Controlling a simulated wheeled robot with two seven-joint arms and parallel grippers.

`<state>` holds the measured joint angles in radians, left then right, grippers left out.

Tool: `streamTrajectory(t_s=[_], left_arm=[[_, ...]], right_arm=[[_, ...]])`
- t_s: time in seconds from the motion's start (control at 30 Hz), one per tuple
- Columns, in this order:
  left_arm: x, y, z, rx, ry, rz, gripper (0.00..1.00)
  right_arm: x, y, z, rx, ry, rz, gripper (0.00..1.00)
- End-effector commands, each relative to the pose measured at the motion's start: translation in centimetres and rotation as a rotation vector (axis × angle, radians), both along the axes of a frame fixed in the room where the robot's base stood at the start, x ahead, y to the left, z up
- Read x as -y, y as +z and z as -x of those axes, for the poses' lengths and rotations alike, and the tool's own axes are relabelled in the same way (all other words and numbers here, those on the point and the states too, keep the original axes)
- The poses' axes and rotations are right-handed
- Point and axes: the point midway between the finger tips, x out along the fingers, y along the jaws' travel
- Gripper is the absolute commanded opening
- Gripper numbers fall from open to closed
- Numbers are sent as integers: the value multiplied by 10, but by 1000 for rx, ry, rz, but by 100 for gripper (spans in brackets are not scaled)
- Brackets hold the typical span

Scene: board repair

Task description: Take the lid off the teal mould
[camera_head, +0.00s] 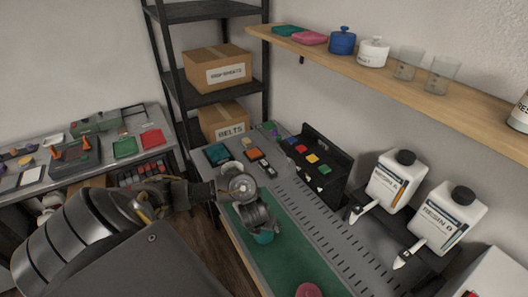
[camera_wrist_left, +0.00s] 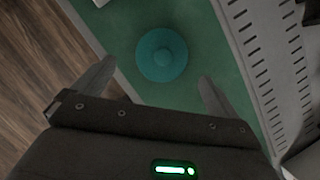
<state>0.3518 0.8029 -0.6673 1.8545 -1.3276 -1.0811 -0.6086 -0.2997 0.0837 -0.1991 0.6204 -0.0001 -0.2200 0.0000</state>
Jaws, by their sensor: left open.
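The teal mould (camera_head: 264,238) stands on the green mat near the bench's front edge, partly hidden by my left gripper (camera_head: 258,226) in the head view. Nothing is between the fingers. My right gripper is not in view.
A pink round thing (camera_head: 309,290) sits on the green mat (camera_head: 292,262) at the bottom. A black panel with coloured blocks (camera_head: 318,160) and resin bottles (camera_head: 397,180) stand behind. A wooden shelf (camera_head: 400,84) holds pots and beakers. The mat around the mould is mostly clear.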

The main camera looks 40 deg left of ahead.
Motion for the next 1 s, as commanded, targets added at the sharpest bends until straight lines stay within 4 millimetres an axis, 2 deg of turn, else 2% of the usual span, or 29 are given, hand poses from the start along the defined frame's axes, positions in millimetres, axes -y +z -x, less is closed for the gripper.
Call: streamTrajectory(t_s=[0.33,0.67,1.0], left_arm=[[-8,-42,-18,-2,4,0,98],[-9,-46,-21,-1,0,0,98],[-9,-46,-21,0,1,0,54]], right_arm=[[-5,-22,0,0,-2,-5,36],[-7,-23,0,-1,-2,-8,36],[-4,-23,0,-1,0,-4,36]])
